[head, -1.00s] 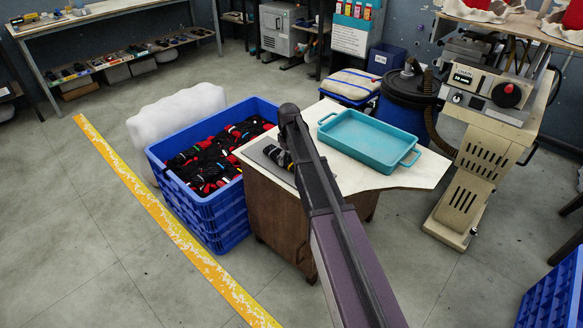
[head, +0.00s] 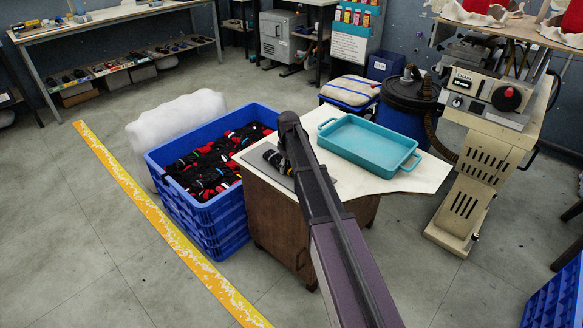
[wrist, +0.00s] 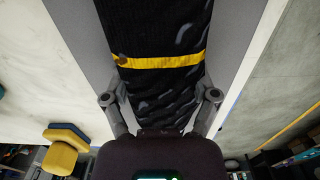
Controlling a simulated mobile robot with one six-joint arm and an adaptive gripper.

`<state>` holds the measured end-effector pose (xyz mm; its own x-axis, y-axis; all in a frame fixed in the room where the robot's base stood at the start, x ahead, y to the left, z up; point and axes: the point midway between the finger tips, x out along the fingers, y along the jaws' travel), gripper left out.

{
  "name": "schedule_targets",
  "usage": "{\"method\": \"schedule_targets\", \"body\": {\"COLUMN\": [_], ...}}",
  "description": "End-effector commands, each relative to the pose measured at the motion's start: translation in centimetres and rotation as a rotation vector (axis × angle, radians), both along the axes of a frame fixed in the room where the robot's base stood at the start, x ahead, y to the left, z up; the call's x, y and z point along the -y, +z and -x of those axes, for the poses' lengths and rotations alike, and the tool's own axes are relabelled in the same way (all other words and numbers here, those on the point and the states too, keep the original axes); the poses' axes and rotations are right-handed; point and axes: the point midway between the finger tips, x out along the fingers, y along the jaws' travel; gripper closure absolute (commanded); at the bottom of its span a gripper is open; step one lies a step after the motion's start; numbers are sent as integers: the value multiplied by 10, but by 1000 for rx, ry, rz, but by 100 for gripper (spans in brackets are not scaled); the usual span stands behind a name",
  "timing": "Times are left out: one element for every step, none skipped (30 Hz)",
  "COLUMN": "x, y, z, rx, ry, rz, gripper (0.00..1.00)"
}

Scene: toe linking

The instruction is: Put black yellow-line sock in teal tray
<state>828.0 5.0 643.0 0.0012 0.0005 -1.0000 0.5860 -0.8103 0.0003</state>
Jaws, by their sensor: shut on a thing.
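The black yellow-line sock (wrist: 160,62) fills the middle of the wrist view, dark with grey patches and one yellow band across it. My gripper (wrist: 160,97) is shut on it, one finger at each side. In the head view the sock (head: 273,157) shows at the grey mat (head: 252,157) on the table's left end, partly hidden by my arm. I cannot tell whether it is clear of the mat. The gripper itself is hidden behind my arm there. The teal tray (head: 366,143) stands empty on the table, right of my arm.
The white table (head: 425,178) has bare room around the tray. A blue crate (head: 205,215) full of black and red socks stands left of the table. A blue barrel (head: 405,112) and a beige machine (head: 480,160) stand behind and to the right.

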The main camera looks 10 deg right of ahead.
Motion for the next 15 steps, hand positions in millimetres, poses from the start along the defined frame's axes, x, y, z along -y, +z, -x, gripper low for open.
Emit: {"method": "schedule_targets", "body": {"x": [0,0,0,0,0,0,0,0,0,0,0,0,0,0,0], "y": [0,0,1,2,3,5,7,10,13,16,19,23,25,28,31], "z": [0,0,0,0,0,0,0,0,0,0,0,0,0,0,0], "rx": [1,1,1,1,1,1,1,1,1,1,1,1,1,1,1], "ry": [0,0,0,0,0,0,0,0,0,0,0,0,0,0,0], "rz": [1,1,1,1,1,1,1,1,1,1,1,1,1,1,1], "gripper": [81,81,81,81,81,81,81,82,82,82,82,82,82,82,82]}}
